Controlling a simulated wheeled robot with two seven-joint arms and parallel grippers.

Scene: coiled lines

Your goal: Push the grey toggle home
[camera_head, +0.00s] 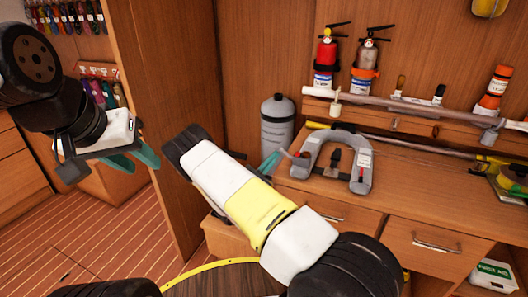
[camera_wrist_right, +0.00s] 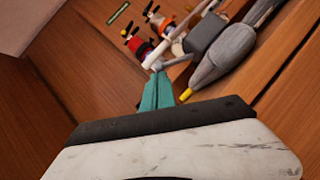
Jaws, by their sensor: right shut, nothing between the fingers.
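A grey horseshoe-shaped inflatable vest (camera_head: 360,172) lies on the wooden bench. A small grey piece with a red part (camera_head: 299,155) sits at its left arm; I cannot tell for sure whether this is the toggle. My right gripper (camera_head: 271,161) is shut and empty, its teal fingertips just left of that piece. In the right wrist view, the shut fingers (camera_wrist_right: 158,90) are close to a thin grey part and a yellow tip (camera_wrist_right: 185,95); contact cannot be judged. My left gripper (camera_head: 138,160) is open and empty, far to the left, away from the bench.
A grey cylinder (camera_head: 277,124) stands behind my right gripper. A long pole (camera_head: 370,103) runs above the bench. A wooden partition (camera_head: 165,110) stands between my grippers.

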